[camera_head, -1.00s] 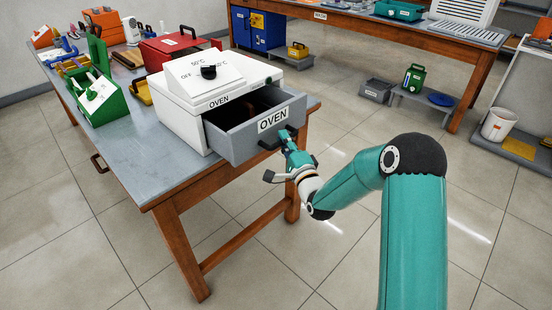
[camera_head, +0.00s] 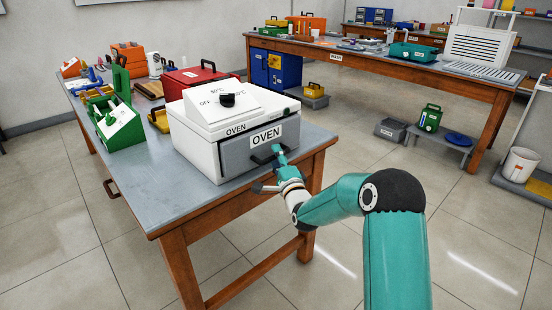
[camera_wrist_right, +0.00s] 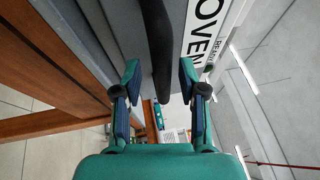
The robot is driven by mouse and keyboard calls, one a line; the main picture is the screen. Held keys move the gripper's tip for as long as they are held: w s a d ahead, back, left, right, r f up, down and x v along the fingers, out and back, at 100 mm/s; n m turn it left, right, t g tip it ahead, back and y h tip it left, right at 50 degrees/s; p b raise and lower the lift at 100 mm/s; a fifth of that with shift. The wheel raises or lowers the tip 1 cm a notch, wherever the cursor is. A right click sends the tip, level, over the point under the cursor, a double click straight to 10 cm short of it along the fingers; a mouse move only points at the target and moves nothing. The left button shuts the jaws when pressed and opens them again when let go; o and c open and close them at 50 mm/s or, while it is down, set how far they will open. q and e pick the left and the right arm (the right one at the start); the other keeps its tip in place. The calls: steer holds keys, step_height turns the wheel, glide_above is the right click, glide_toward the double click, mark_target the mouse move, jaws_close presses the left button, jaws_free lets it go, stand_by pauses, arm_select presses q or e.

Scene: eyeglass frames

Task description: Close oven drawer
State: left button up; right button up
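The white oven (camera_head: 195,145) stands on the near end of the table. Its grey drawer front (camera_head: 236,158), labelled OVEN, sits up against the body, and no drawer interior shows. The black drawer handle (camera_head: 262,156) is on this front and also runs between the fingers in the right wrist view (camera_wrist_right: 158,45). My right gripper (camera_head: 277,152) is at the handle's right end. In the right wrist view its fingers (camera_wrist_right: 159,80) are apart, one on each side of the handle, with gaps visible. My left gripper is not in view.
The wooden table's grey top (camera_head: 165,195) is bare left of the oven. A red box (camera_head: 193,78), a yellow bin (camera_head: 159,119) and a green holder (camera_head: 120,125) stand behind and left of it. The floor right of the table is clear nearby.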

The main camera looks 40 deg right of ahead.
steer(key=shift+s, duration=0.1)
steer(key=v, duration=1.2)
